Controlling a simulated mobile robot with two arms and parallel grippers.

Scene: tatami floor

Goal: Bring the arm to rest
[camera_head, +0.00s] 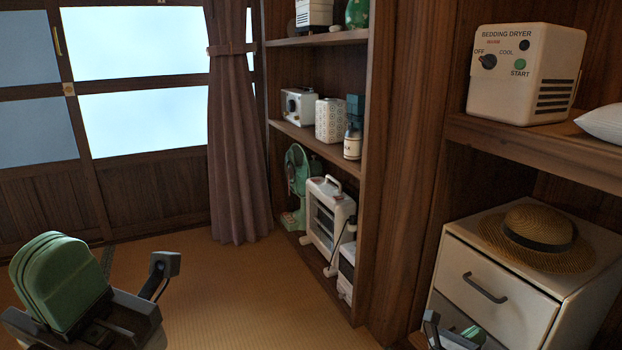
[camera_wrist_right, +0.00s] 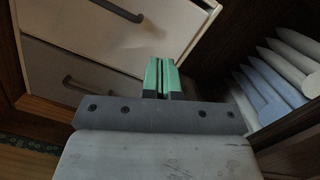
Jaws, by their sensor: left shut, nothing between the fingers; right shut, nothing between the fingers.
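My left gripper (camera_head: 62,282) is at the lower left of the head view, raised above the tatami floor. Its green fingers are together, with nothing between them. My right gripper shows only in part at the bottom right of the head view, in front of the white drawer cabinet (camera_head: 480,285). In the right wrist view, the right gripper's green fingers (camera_wrist_right: 162,77) are together and empty. They point towards the cabinet's drawer fronts (camera_wrist_right: 150,40); I cannot tell the exact gap.
A straw hat (camera_head: 535,235) lies on the cabinet. A bedding dryer (camera_head: 525,75) stands on the shelf above. A wooden shelf unit on the left of it holds a heater (camera_head: 325,215) and a fan (camera_head: 297,175). The tatami floor (camera_head: 235,290) in the middle is clear.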

